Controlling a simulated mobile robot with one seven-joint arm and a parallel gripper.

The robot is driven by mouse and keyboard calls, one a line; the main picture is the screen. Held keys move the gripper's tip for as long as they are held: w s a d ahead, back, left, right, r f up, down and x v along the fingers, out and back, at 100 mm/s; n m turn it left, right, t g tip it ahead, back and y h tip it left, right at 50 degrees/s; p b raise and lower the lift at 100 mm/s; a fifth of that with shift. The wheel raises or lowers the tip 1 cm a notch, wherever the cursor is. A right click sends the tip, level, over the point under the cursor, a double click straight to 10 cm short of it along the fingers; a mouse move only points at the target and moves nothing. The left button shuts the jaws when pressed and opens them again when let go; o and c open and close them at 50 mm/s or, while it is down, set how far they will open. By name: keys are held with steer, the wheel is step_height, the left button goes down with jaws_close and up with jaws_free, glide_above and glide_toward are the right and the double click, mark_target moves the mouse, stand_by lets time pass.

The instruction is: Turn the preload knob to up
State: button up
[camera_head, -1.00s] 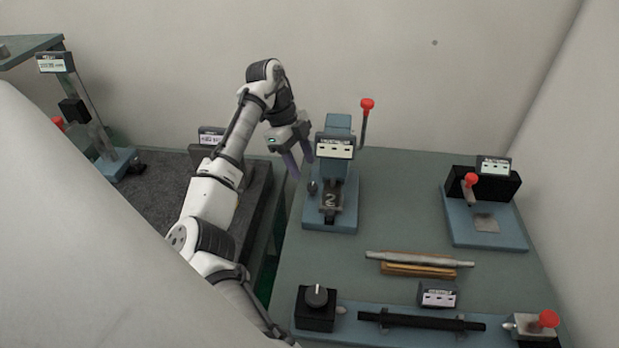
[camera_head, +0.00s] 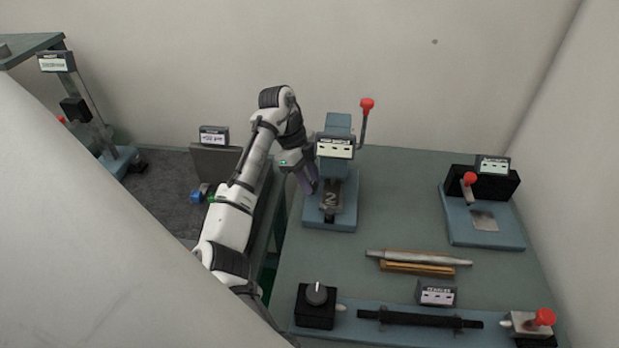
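My gripper (camera_head: 311,190), with purple fingers, is low at the left side of the blue press-like fixture (camera_head: 331,222). The fingers cover the spot where a small dark knob showed on that side, so the knob is hidden. I cannot tell whether the fingers touch it or how far apart they are. Another round dark knob (camera_head: 317,294) sits on a black box at the front left of the bench, its pale mark pointing away from me. The labels are too small to read, so I cannot tell which knob is the preload knob.
The blue fixture has a red-tipped lever (camera_head: 366,104) and a plate marked 2. A metal bar (camera_head: 420,258) lies mid-bench. A black bar (camera_head: 420,320) lies in the front fixture. A blue station with a red knob (camera_head: 469,179) stands right.

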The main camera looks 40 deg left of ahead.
steer(key=c, duration=0.4)
steer(key=n+t, duration=0.1)
steer(key=n, duration=0.3)
steer(key=shift+s+d+t, duration=0.1)
steer(key=shift+s+t, duration=0.05)
steer(key=shift+t, duration=0.25)
steer(key=n+y, duration=0.1)
steer(key=n, duration=0.1)
steer(key=n+t, duration=0.1)
steer(key=n, duration=0.2)
steer(key=shift+s+y, duration=0.1)
steer(key=shift+y, duration=0.3)
steer(key=o, duration=1)
